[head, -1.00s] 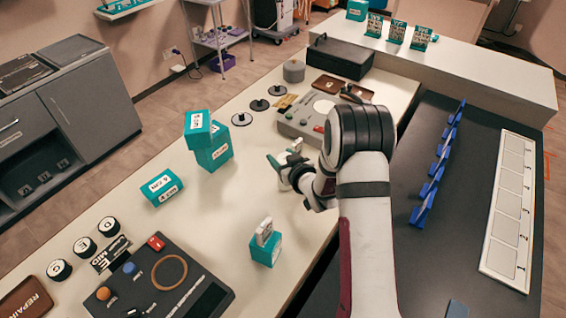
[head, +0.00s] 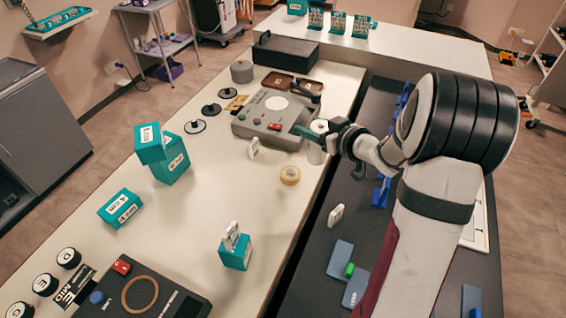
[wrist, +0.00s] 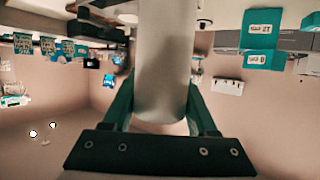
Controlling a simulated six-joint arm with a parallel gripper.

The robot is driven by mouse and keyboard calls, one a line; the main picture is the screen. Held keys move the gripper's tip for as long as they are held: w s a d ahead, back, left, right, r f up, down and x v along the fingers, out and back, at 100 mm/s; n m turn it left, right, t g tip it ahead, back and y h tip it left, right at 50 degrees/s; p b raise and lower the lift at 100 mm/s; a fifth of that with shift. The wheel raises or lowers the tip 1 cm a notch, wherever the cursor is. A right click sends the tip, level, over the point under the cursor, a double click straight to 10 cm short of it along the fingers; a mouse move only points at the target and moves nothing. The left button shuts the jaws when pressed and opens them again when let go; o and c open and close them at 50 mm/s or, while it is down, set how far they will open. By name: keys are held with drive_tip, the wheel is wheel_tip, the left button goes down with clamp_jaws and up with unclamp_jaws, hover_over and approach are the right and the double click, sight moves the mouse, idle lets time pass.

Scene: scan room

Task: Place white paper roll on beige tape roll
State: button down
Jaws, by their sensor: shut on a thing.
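My gripper (head: 316,132) is shut on the white paper roll (head: 318,148), which also fills the middle of the wrist view (wrist: 165,60) between the green fingers. In the head view the roll is upright near the right edge of the white table, partly hidden by the fingers. Whether its lower end touches the table cannot be told. The beige tape roll (head: 290,175) lies flat on the table, a little left of and nearer than the paper roll. The two are apart.
A grey device (head: 270,118) stands just behind the paper roll. A small white tagged piece (head: 253,147) stands left of the tape roll. Teal boxes (head: 171,158) stand further left, and another (head: 235,252) is nearer. Bare tabletop surrounds the tape's near side.

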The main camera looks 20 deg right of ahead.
drive_tip(key=shift+w+a+f, duration=0.7)
drive_tip(key=shift+w+f, duration=0.4)
drive_tip(key=shift+f, duration=0.6)
drive_tip(key=shift+w+a+f, duration=0.7)
drive_tip(key=shift+w+f, duration=0.35)
drive_tip(key=shift+f, duration=0.65)
drive_tip(key=shift+w+a+f, duration=0.7)
drive_tip(key=shift+w+f, duration=0.4)
drive_tip(key=shift+f, duration=0.6)
drive_tip(key=shift+f, duration=0.1)
drive_tip(key=shift+c, duration=1)
unclamp_jaws()
